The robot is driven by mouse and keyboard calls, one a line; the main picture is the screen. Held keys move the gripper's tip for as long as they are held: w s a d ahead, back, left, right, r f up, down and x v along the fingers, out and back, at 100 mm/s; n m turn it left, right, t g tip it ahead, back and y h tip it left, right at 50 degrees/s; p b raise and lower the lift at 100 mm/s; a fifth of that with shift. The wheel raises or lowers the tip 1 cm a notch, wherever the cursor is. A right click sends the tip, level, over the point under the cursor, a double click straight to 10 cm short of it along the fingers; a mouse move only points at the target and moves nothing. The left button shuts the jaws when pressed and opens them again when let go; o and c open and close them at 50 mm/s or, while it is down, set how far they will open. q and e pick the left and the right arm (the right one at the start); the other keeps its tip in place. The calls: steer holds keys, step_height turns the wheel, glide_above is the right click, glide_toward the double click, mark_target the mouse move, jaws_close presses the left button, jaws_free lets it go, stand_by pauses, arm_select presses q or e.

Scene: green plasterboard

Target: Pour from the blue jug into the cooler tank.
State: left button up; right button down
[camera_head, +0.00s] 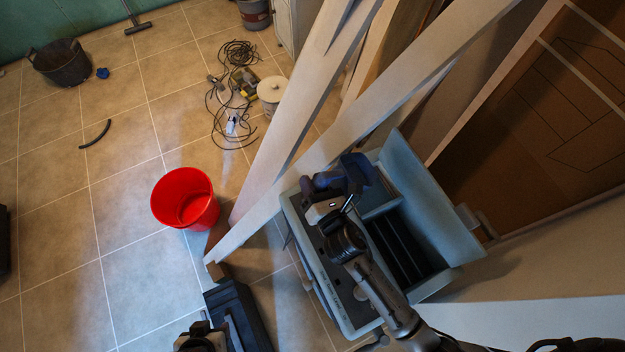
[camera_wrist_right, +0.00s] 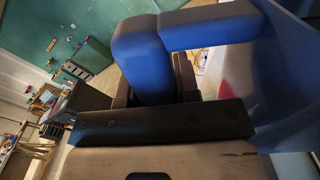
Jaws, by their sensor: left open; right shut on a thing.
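The blue jug (camera_head: 357,172) is above the far edge of the cooler, partly covered by my right gripper. My right gripper (camera_head: 322,190) is shut on its handle; the wrist view shows the blue handle (camera_wrist_right: 143,55) between the fingers and the jug's body (camera_wrist_right: 285,95) to the right. The jug's exact tilt and contents cannot be told. The cooler (camera_head: 335,285) is a grey-blue box with its lid (camera_head: 432,205) raised and its dark slatted inside showing. My right arm crosses over it. My left gripper (camera_head: 202,338) is open and empty at the bottom edge, partly cut off.
A red bucket (camera_head: 185,200) stands on the tiles left of the cooler. Long wooden boards (camera_head: 300,120) lean close behind it. A black case (camera_head: 235,315) lies near my left gripper. Tangled cables (camera_head: 235,90) and a white pot (camera_head: 271,92) are further back.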

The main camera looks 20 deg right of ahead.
steer(key=m, duration=0.1)
steer(key=m+b, duration=0.1)
steer(key=shift+d+f+m, duration=0.25)
steer(key=shift+f+m, duration=0.05)
steer(key=shift+f, duration=0.1)
steer(key=shift+r, duration=0.2)
arm_select(q)
steer(key=shift+a+f, duration=0.2)
steer(key=shift+f, duration=0.55)
arm_select(e)
steer(key=shift+w, duration=0.1)
arm_select(q)
steer(key=shift+w+f, duration=0.1)
arm_select(e)
steer(key=shift+f, duration=0.35)
arm_select(q)
steer(key=shift+d, duration=0.2)
steer(key=shift+a+r+p, duration=0.25)
steer(key=shift+r+p, duration=0.05)
arm_select(e)
steer(key=shift+r, duration=0.2)
arm_select(q)
steer(key=shift+d+r+p, duration=0.25)
steer(key=shift+r+p, duration=0.05)
arm_select(e)
steer(key=shift+d+r, duration=0.15)
steer(key=shift+r, duration=0.1)
